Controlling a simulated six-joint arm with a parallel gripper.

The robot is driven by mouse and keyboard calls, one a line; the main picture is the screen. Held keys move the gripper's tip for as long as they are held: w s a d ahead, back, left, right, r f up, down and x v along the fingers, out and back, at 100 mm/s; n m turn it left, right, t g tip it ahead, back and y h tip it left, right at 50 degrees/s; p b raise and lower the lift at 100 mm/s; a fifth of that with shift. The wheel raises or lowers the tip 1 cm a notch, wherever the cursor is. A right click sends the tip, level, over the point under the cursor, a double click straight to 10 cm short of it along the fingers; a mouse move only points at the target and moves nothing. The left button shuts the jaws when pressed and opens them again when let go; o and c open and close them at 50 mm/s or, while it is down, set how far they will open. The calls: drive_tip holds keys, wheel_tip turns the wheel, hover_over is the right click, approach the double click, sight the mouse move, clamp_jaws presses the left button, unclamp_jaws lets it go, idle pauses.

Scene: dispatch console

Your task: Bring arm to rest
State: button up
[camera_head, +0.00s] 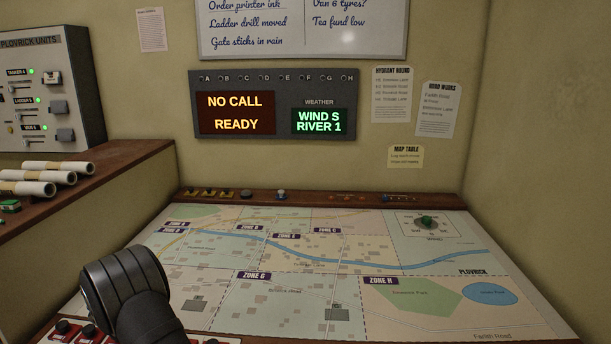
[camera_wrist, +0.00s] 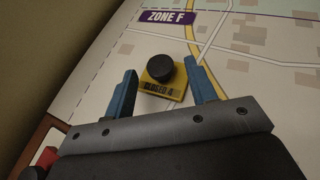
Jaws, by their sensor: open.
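My gripper (camera_wrist: 160,66) is open in the wrist view, with its two blue fingers spread. A yellow marker (camera_wrist: 176,91) with a black round knob (camera_wrist: 159,69), labelled CLOSED 4, sits on the map (camera_wrist: 240,75) below the ZONE F label. The knob appears between the fingers, with a gap on each side; I cannot tell how far above it the gripper is. In the head view my dark arm covers the lower left of the map (camera_head: 430,262), and the fingers and this marker are hidden.
Yellow-based pieces (camera_head: 210,193) stand on the wooden back ledge (camera_head: 315,196). A dial with a green knob (camera_head: 427,221) is at the map's right. Paper rolls (camera_head: 45,178) lie on the left shelf (camera_head: 95,168). The wall display (camera_head: 235,113) reads NO CALL, READY. The map's middle is clear.

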drive_tip(key=shift+x, duration=1.65)
drive_tip(key=shift+s+d, duration=0.1)
